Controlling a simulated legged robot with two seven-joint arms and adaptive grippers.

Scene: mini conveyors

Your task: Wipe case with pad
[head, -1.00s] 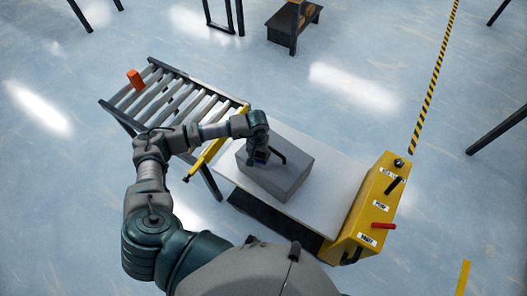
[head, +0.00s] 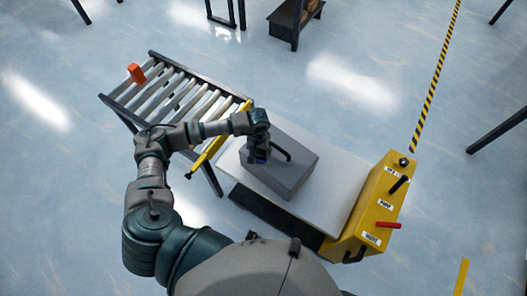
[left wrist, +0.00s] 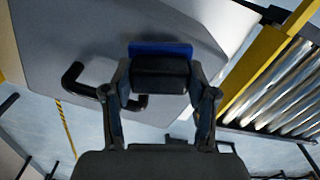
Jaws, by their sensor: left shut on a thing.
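The grey case (head: 290,172) lies on a white-topped table (head: 335,190), with a black handle (head: 283,151) on its upper face. In the left wrist view the case (left wrist: 75,45) fills the upper middle, with its handle (left wrist: 72,78) left of the fingers. My left gripper (head: 258,152) is over the case's left part, beside the handle. It is shut on the pad, which shows in the left wrist view as a black block with a blue face (left wrist: 160,50) against the case; I cannot tell whether they touch. My right gripper is not in view.
A roller conveyor (head: 178,92) stands at the left with an orange object (head: 136,73) on it. A yellow bar (head: 212,150) lies between conveyor and table. A yellow control box (head: 375,210) with a red lever (head: 388,225) stands at the table's right end.

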